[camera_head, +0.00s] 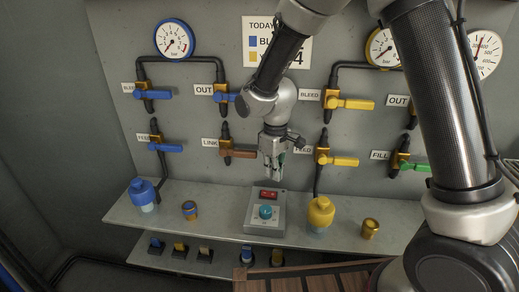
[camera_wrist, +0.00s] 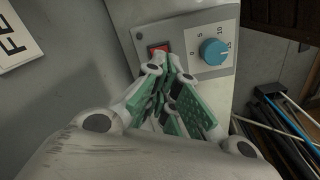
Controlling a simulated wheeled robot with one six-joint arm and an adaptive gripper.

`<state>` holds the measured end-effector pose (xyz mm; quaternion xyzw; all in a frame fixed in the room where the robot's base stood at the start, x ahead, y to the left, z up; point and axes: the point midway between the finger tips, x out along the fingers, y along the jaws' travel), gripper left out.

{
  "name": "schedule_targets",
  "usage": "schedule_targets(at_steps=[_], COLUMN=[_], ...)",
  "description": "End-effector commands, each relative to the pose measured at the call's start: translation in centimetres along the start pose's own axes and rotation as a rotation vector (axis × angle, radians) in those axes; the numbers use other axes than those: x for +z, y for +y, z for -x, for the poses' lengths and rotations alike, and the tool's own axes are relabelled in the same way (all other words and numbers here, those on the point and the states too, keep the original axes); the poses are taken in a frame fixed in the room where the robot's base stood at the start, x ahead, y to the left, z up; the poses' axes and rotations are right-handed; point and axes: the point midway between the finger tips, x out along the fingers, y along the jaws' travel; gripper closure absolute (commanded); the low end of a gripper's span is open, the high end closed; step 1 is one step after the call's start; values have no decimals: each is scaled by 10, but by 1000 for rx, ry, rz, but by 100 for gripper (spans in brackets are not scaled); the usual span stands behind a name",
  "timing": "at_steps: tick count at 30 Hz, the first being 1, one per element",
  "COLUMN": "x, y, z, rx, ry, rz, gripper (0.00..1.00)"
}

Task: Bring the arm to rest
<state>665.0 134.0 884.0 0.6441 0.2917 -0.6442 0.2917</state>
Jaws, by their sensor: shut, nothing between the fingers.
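My gripper (camera_head: 274,176) hangs fingers down in front of the wall panel, above the grey control box (camera_head: 252,221), and looks apart from it. Its fingers are shut and empty. In the wrist view my gripper (camera_wrist: 170,85) shows its green-padded fingers drawn together, overlapping the view of the red switch (camera_wrist: 157,48) on the box. The box also carries a blue knob (camera_wrist: 213,51) with a numbered dial. My arm reaches in from the top and right of the head view.
A shelf (camera_head: 170,218) holds a blue bottle (camera_head: 142,193), a yellow bottle (camera_head: 320,214) and small fittings. Valves with coloured levers, such as the brown one (camera_head: 240,153) and the yellow one (camera_head: 345,161), stick out from the wall near my gripper. Gauges hang above.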

Motion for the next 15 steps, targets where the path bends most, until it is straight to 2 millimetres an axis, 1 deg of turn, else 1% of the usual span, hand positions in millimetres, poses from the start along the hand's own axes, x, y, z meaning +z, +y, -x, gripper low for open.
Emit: schedule_targets(at_steps=[2, 4, 5, 7, 8, 9, 10, 14, 15], x=[3, 14, 20, 41, 52, 65, 75, 115, 128], y=[-1, -3, -4, -9, -11, -10, -8, 3, 7], z=[0, -1, -3, -4, 3, 14, 23, 64, 77], rx=[-3, -10, -14, -23, -25, -27, -27, -28, -27], ry=[-13, -50, -70, -125, -142, -154, -158, -149, -138], rz=[-15, -38, -45, -69, -81, -107, -127, -221, -254], gripper=[100, 100, 100, 100, 100, 100, 100, 100, 100])
